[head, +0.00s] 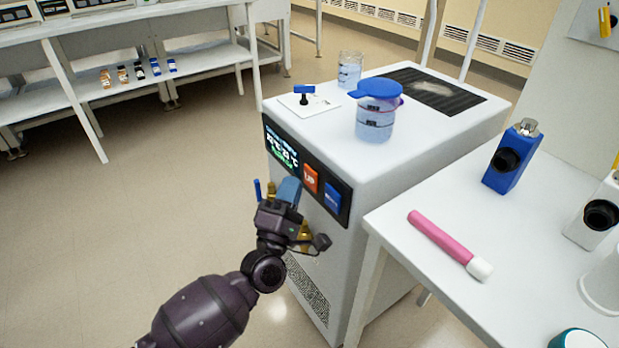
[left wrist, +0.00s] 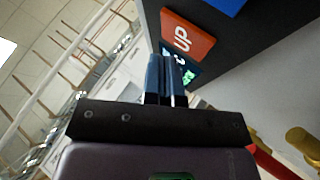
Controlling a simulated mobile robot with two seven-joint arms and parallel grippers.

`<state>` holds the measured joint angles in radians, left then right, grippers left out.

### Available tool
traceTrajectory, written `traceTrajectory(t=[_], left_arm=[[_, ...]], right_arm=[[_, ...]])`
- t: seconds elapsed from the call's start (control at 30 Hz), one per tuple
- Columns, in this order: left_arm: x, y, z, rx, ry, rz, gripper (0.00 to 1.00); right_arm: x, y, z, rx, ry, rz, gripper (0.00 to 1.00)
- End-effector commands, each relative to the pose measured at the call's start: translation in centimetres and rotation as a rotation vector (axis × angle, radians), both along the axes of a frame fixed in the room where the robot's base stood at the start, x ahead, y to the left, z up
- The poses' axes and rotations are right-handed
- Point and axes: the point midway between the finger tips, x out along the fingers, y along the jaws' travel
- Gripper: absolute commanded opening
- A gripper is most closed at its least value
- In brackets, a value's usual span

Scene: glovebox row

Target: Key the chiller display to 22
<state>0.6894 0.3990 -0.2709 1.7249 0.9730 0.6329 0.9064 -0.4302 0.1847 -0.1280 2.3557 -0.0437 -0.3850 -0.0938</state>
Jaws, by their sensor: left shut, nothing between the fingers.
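The white chiller (head: 405,135) stands in the middle of the head view with a dark front panel. Its lit display (head: 281,150) has small figures that I cannot read surely. An orange UP button (head: 310,178) and a blue button (head: 332,198) sit to the right of it. My left gripper (head: 290,188) is shut and empty in front of the panel, just below the display and the UP button. In the left wrist view the closed fingers (left wrist: 166,78) are close to the UP button (left wrist: 187,38), partly covering the display (left wrist: 188,74). I cannot tell whether they touch the panel.
On the chiller stand a blue-lidded jug (head: 375,120), a beaker (head: 349,70) and a blue-handled valve (head: 304,96). Brass fittings (head: 304,238) stick out near my wrist. The right-hand table (head: 400,225) carries a pink tube (head: 440,237) and a blue device (head: 508,165). Open floor lies left.

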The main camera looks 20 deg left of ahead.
Motion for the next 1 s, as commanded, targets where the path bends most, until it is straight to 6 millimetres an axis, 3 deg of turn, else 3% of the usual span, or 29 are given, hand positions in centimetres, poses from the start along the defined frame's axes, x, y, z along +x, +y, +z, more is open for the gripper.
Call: traceTrajectory(t=[0.23, 0.73, 1.0], left_arm=[[-0.2, 0.2, 0.0, 0.001, 0.0, 0.001, 0.0], [-3.3, 2.6, 0.1, 0.001, -0.001, 0.001, 0.0], [-3.9, 3.1, 0.0, 0.001, 0.0, 0.001, 0.0]], right_arm=[[0.1, 0.1, 0.1, 0.006, -0.004, -0.01, 0.38], [0.5, 0.1, 0.9, 0.005, -0.022, -0.008, 0.38], [0.5, 0.0, 1.0, 0.0, -0.024, 0.001, 0.38]])
